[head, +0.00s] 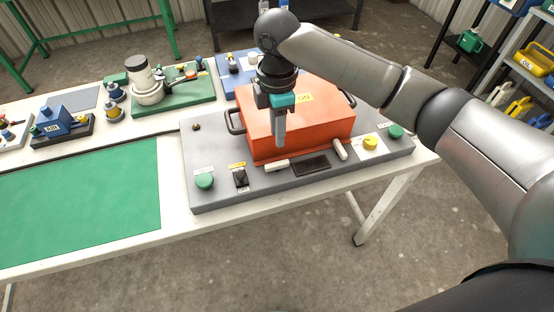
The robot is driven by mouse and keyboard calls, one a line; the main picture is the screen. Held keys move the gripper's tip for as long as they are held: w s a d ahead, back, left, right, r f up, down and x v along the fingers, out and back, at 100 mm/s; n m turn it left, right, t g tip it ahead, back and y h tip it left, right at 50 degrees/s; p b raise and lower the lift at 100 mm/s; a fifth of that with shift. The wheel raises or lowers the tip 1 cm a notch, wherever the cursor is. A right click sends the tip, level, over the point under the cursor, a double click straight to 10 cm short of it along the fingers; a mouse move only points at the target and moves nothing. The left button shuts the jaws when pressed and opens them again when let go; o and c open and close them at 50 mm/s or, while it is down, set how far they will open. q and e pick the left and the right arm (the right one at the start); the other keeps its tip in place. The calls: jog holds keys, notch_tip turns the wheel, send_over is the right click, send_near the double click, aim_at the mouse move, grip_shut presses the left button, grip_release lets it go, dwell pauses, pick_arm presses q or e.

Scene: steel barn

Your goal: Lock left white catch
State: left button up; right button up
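The left white catch (277,166) is a short white bar at the front foot of the orange box (300,120), lying nearly level along the front edge. A second white catch (340,149), to the right, stands at a steeper slant. My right gripper (280,142) points down in front of the box, with its tip just above the left white catch; a small gap shows between them. Its fingers overlap in this view, so I cannot tell whether they are apart. It hides part of the box's front. My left gripper is not in view.
The box sits on a grey panel (220,170) with green buttons (205,181), a black switch (241,178) and a yellow knob (370,143). A dark handle (234,121) sticks out at the box's left. A green mat (80,205) lies clear on the left.

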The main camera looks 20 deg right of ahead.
aim_at(277, 163)
notch_tip(277, 163, down, 10)
jog(key=shift+f+b, duration=0.25)
jog(key=shift+b, duration=0.7)
grip_shut()
